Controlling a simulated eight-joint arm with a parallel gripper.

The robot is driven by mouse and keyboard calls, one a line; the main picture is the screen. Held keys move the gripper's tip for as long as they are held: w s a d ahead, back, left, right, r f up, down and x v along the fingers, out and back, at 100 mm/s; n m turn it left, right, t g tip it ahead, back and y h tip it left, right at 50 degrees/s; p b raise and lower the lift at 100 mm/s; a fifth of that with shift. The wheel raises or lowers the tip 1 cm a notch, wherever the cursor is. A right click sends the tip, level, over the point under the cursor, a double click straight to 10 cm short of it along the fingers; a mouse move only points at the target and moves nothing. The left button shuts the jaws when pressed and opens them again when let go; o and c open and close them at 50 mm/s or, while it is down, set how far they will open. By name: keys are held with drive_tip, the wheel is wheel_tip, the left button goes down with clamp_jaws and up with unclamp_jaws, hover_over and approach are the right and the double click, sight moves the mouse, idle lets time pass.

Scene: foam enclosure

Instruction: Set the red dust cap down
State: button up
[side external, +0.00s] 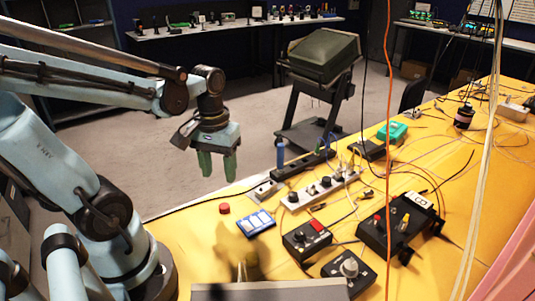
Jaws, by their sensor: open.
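A small round red dust cap (224,208) rests on the yellow bench top near its left edge. My gripper (217,167), with two green fingers, hangs above and slightly left of the cap in the side external view. The fingers point down, are apart and hold nothing. The cap is clear of the fingers in the picture; the exact height between them is hard to judge.
A blue panel (256,223) lies just right of the cap. Black control boxes (307,239), a power strip (321,188) and loose cables crowd the yellow bench (185,229). An orange cable (387,110) hangs down at right. The bench left of the cap is clear.

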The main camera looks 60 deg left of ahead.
drive_tip(key=w+d+r+m+t, duration=0.3)
drive_tip(key=w+d+m+t, duration=0.2)
drive_tip(key=d+m+t, duration=0.2)
drive_tip(key=shift+w+d+r, duration=0.35)
drive_tip(key=shift+w+d, duration=0.05)
drive_tip(key=shift+d, duration=0.25)
